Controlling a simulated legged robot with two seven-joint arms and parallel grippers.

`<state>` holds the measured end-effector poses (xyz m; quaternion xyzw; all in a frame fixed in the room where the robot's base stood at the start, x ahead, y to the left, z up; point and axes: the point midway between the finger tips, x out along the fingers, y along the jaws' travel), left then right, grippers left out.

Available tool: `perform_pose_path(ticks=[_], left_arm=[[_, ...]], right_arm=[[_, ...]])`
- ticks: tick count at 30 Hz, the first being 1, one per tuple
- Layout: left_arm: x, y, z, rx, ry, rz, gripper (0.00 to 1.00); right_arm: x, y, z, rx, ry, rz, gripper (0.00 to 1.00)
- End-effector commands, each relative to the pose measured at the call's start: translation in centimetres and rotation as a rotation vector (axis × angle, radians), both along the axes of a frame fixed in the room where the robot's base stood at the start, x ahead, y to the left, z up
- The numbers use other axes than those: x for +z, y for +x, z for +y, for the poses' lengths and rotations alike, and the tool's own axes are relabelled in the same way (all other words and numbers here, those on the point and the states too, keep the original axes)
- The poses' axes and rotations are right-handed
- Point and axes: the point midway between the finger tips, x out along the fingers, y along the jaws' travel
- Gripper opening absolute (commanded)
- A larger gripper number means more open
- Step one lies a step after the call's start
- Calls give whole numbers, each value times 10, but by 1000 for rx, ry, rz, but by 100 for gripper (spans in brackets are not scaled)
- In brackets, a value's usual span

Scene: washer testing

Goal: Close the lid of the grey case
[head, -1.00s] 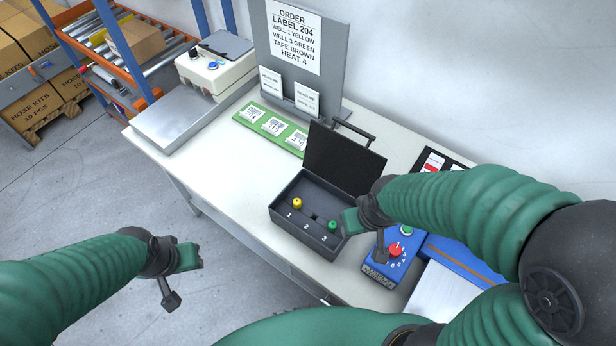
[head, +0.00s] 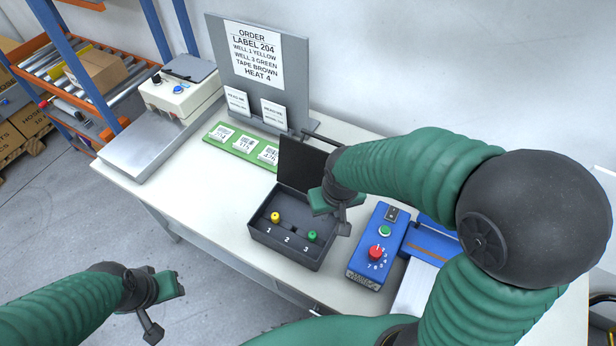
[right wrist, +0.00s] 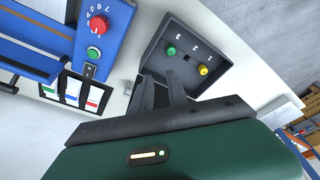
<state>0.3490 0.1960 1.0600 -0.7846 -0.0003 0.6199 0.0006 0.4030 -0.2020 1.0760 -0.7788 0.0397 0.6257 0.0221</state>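The grey case (head: 283,252) stands on the table with its lid (head: 298,165) open and standing up at the back. A yellow piece (head: 276,217) sits in well 1 and a green piece (head: 312,236) in well 3; well 2 looks empty. My right gripper (head: 325,208) is over the case's right rear side, covering part of the lid. In the right wrist view its dark fingers (right wrist: 162,92) appear together and empty, beside the case (right wrist: 222,48). Whether it touches the lid is unclear. My left gripper (head: 168,286) hangs left of the table; its fingers are not clear.
A blue control box (head: 362,262) with a red knob stands just right of the case. A green label strip (head: 232,140) and the order board (head: 222,45) are behind left. A white-topped machine (head: 178,98) is at the table's far left. The front left tabletop is clear.

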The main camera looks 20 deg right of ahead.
Motion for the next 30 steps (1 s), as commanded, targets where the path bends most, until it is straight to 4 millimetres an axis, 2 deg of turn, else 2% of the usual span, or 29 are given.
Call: perform_pose_path(ticks=[1,4,6,9,10,14,17,20,30], left_arm=[[13,0,0,0,0,0,36],[27,0,0,0,0,-1,36],[35,0,0,0,0,-1,36],[44,0,0,0,0,-1,36],[45,0,0,0,0,-1,36],[48,0,0,0,0,0,36],[49,0,0,0,0,0,36],[53,0,0,0,0,0,36],[75,0,0,0,0,0,36]], right_arm=[[21,32,-4,-54,-7,1,12],[56,98,-17,-219,-31,-4,0],[81,140,-32,-358,-42,-26,0],[110,182,-57,-557,-45,-66,0],[117,190,-65,-608,-45,-78,0],[134,209,-87,-753,-40,-112,0],[133,212,-91,-778,-41,-117,0],[121,214,-94,-776,-41,-116,0],[54,231,-112,-774,-40,-113,0]])
